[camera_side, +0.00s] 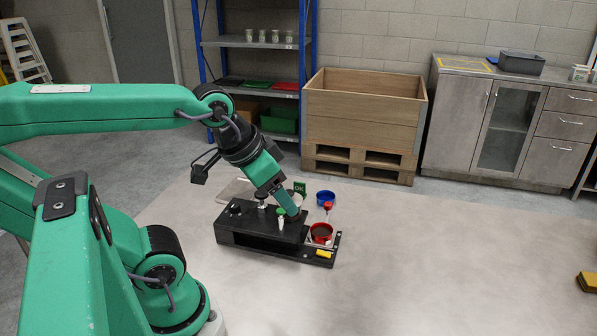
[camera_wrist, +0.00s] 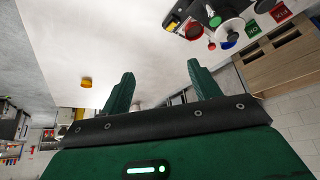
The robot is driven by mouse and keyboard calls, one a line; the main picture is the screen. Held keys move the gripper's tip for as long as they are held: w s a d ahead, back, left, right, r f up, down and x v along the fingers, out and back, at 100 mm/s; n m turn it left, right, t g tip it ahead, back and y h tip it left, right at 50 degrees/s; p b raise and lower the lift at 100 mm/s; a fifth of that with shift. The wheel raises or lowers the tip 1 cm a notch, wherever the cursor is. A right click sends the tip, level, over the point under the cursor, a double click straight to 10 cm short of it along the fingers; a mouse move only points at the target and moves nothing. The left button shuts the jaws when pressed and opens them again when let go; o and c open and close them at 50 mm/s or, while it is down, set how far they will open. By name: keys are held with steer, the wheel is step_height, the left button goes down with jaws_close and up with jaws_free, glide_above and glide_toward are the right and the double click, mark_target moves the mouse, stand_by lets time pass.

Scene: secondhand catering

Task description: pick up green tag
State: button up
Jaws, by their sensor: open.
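The green tag (camera_side: 299,187) stands upright behind the black box, just behind my gripper in the side view. In the wrist view the green tag (camera_wrist: 253,29), with pale lettering, is at the upper right, outside the space between my fingers. My gripper (camera_side: 293,212) is over the black box in the side view, and its fingertips are hard to make out there. In the wrist view my gripper (camera_wrist: 161,69) has its two green fingers spread wide, with nothing between them but pale floor.
A red tag (camera_wrist: 280,13) is beside the green one.

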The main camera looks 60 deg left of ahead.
steer(key=shift+w, duration=0.1)
steer(key=n+g, duration=0.6)
steer(key=n, duration=0.2)
glide_above(300, 188)
steer(key=shift+s+f, duration=0.2)
steer(key=shift+f, duration=9.4)
steer(key=shift+a, duration=0.1)
